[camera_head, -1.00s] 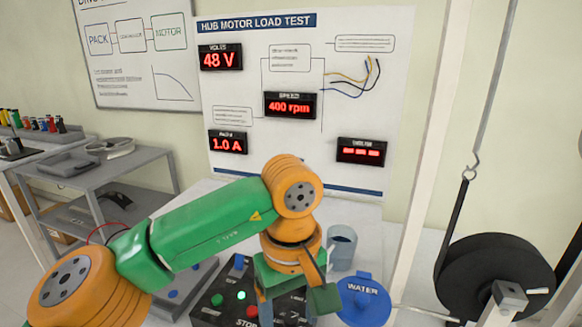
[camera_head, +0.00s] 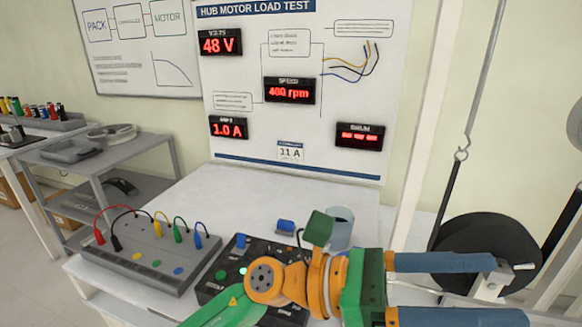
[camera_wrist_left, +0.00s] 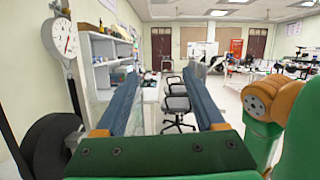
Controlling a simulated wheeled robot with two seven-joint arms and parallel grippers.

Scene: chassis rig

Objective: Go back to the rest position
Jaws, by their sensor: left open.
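My left gripper (camera_head: 508,290) is at the lower right of the head view, its two blue fingers stretched to the right and apart, with nothing between them. It also shows open and empty in the left wrist view (camera_wrist_left: 163,74), its fingers pointing into the room. My green and orange left arm covers part of the black control box (camera_head: 222,290) on the bench. My right gripper is in neither view.
A grey cup (camera_head: 341,222) stands behind my wrist. A grey terminal box (camera_head: 140,255) with coloured leads sits at left. The rear bench top (camera_head: 270,200) is mostly clear. A dial scale (camera_wrist_left: 62,40) hangs at left.

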